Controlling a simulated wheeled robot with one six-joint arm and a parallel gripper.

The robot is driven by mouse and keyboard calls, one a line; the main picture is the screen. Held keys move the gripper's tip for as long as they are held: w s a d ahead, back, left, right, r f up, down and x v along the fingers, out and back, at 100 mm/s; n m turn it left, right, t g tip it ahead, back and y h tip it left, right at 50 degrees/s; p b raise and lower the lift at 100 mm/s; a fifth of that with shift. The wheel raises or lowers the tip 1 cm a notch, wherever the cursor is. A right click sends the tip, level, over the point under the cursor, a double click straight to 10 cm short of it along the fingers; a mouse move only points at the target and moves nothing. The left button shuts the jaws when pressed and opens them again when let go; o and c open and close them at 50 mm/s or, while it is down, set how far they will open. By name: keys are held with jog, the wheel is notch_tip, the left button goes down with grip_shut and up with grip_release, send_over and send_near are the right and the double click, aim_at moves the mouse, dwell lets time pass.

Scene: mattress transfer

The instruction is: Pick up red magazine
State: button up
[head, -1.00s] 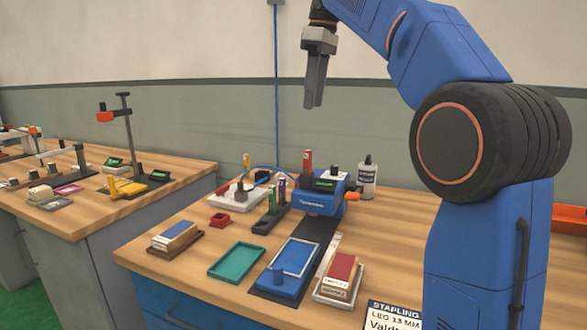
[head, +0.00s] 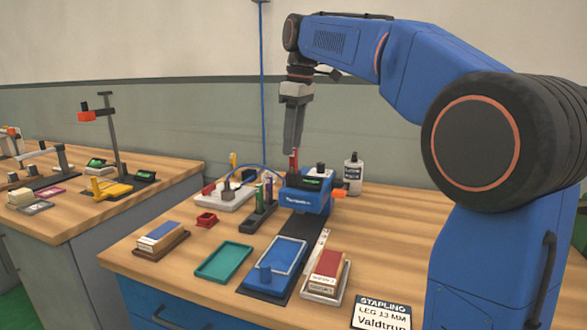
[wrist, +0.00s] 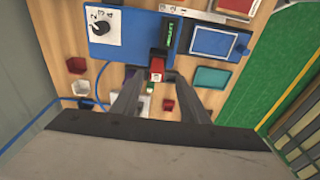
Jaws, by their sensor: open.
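The red magazine (head: 294,161) stands upright by the blue stapling machine (head: 305,190), close to its left end in the head view. In the wrist view its red top (wrist: 156,68) shows between the two fingertips. My gripper (head: 293,148) points down right above the red magazine, with its tips near the magazine's top. The fingers (wrist: 153,77) are apart, and I cannot tell whether either touches it. The magazine's lower part is hidden in the wrist view.
A dark rack (head: 258,217) with upright green and purple magazines stands left of the machine. A white tray (head: 226,203), a small red bin (head: 206,219) and a white bottle (head: 353,172) are near. A blue hose (wrist: 101,85) runs beside the gripper. A teal tray (head: 224,263) lies in front.

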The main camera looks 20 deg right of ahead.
aim_at(293, 157)
jog(key=f, duration=0.4)
jog(key=shift+w+d, duration=0.2)
jog(key=shift+d, duration=0.1)
jog(key=shift+a+f, duration=0.1)
jog(key=shift+f, duration=0.55)
grip_shut()
jog(key=shift+w+r, duration=0.1)
jog(key=shift+r, duration=0.05)
